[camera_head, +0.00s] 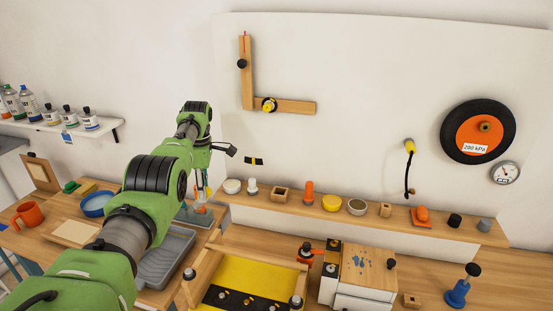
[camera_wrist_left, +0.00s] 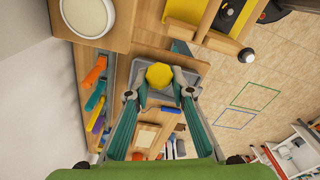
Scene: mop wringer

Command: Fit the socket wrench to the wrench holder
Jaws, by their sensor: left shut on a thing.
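My left arm comes in from the left in the head view, with its gripper (camera_head: 202,194) low above the left end of the workbench, partly hidden by the arm. In the left wrist view the two fingers of my left gripper (camera_wrist_left: 158,92) are closed on a yellow, many-sided piece (camera_wrist_left: 158,75), seen end-on. I take it for the socket wrench; the rest of it is hidden. I cannot tell which fixture is the wrench holder. My right gripper is in neither view.
A grey tray (camera_head: 168,262) lies below the arm. A wooden ledge (camera_head: 333,209) behind carries small cups and blocks. A yellow wooden-framed unit (camera_head: 252,277) and a white box with a wooden top (camera_head: 368,268) stand in front. An L-shaped wooden rail (camera_head: 290,106) is on the wall.

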